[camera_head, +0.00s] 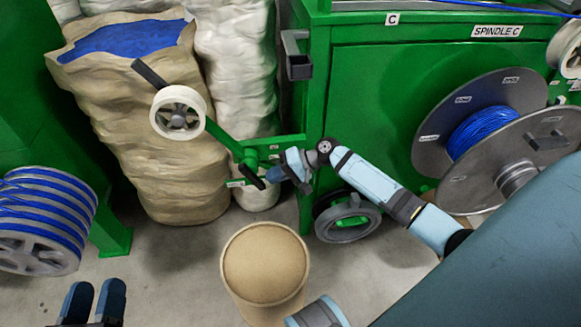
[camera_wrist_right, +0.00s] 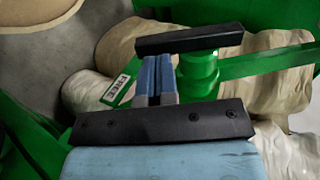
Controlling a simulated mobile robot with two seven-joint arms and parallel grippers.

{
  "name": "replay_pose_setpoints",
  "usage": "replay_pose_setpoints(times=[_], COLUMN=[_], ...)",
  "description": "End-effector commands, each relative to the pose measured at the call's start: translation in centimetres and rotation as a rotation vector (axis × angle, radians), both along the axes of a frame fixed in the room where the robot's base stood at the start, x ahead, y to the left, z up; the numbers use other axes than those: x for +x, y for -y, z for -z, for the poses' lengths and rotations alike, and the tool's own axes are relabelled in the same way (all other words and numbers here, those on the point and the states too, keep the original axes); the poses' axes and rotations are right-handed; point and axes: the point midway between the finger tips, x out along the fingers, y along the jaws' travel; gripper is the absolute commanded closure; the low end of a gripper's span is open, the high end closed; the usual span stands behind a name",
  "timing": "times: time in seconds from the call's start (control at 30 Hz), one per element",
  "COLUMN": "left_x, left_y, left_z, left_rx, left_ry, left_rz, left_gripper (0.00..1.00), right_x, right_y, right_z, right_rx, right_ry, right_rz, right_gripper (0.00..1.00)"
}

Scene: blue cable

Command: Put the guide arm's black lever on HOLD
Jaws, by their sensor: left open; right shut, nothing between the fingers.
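The guide arm (camera_head: 222,135) is a green bar with a white pulley (camera_head: 178,113) at its upper left end. Its black lever (camera_head: 253,177) sits below the pivot, slanting down to the right. In the right wrist view the lever (camera_wrist_right: 190,38) lies across the top, above a green post. A plate marked FREE (camera_wrist_right: 121,90) shows left of the fingers; no HOLD wording is readable. My right gripper (camera_head: 270,176) is shut and empty, with its fingertips (camera_wrist_right: 157,62) close to the lever; I cannot tell if they touch. My left gripper (camera_head: 93,298) is open, low at the left.
A round tan-topped stool or drum (camera_head: 265,265) stands on the floor below the right arm. Paper and white sacks (camera_head: 135,130) stand behind the guide arm. The green machine (camera_head: 360,100) with a blue cable spool (camera_head: 485,130) is at right. Another cable reel (camera_head: 40,222) is at left.

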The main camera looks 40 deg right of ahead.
Motion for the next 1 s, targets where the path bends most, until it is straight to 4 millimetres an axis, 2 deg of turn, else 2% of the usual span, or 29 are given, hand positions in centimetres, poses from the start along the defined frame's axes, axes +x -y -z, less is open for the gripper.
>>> replay_pose_setpoints(times=[0.2,0.63,1.0], left_x=[0.0,0.0,0.0], left_y=[0.1,0.1,0.2], left_z=[1.0,1.1,2.0], left_rx=[0.016,0.018,0.029], left_ry=[-0.026,-0.030,-0.055], left_rz=[0.009,0.010,0.018], left_gripper=[0.53,0.53,0.53], right_x=[0.6,0.6,0.7], right_y=[-1.4,-1.4,-1.6], right_z=[0.8,0.8,1.2], right_rx=[0.000,0.004,0.059], right_ry=[0.000,0.001,0.028], right_rz=[-0.001,-0.001,0.000], right_gripper=[1.00,1.00,1.00])
